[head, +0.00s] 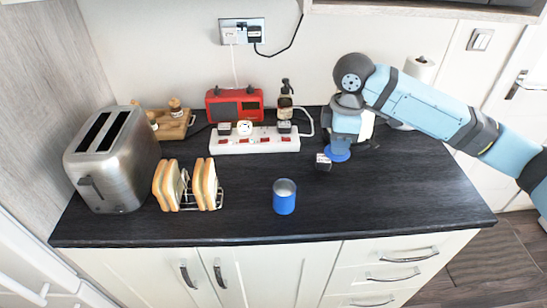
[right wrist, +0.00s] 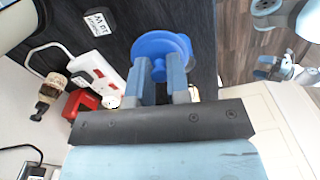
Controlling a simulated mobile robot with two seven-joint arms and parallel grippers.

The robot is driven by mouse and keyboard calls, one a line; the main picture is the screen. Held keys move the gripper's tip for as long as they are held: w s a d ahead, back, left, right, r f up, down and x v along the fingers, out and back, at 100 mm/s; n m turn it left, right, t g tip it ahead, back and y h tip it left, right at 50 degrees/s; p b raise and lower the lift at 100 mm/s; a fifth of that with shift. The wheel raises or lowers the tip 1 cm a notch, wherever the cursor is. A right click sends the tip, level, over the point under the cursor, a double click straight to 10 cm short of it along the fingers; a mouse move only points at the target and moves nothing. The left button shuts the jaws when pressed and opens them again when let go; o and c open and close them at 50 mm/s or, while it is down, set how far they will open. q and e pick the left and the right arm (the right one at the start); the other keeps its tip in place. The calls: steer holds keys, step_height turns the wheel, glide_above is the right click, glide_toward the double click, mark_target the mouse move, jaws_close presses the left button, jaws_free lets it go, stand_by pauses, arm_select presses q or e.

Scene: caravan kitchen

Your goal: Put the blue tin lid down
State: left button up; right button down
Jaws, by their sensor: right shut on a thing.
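The blue tin lid (head: 338,155) is a round disc with a knob, low over or on the back right part of the worktop; I cannot tell whether it touches. My right gripper (head: 341,143) is above it. In the right wrist view the two fingers (right wrist: 162,75) are shut on the knob of the lid (right wrist: 152,43). The blue tin (head: 284,201) stands upright and open at the front middle of the worktop, apart from the lid.
A black plug adapter (head: 323,163) lies close beside the lid. A white power strip (head: 255,141), red radio (head: 234,105) and dark bottle (head: 285,108) stand behind. A toast rack (head: 216,199) and toaster (head: 112,160) are left. The dark worktop (head: 400,195) is clear at right.

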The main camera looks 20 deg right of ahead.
mark_target(338, 207)
step_height(338, 207, up, 3)
steer(key=s+d+n, duration=0.2)
steer(key=s+n, duration=0.1)
steer(key=n, duration=0.3)
step_height(338, 207, down, 20)
steer(key=shift+w+f, duration=0.1)
steer(key=shift+f, duration=0.1)
steer(key=shift+f, duration=0.1)
steer(key=c, duration=1.1)
jaws_free()
steer(key=shift+d, duration=0.1)
step_height(338, 207, up, 12)
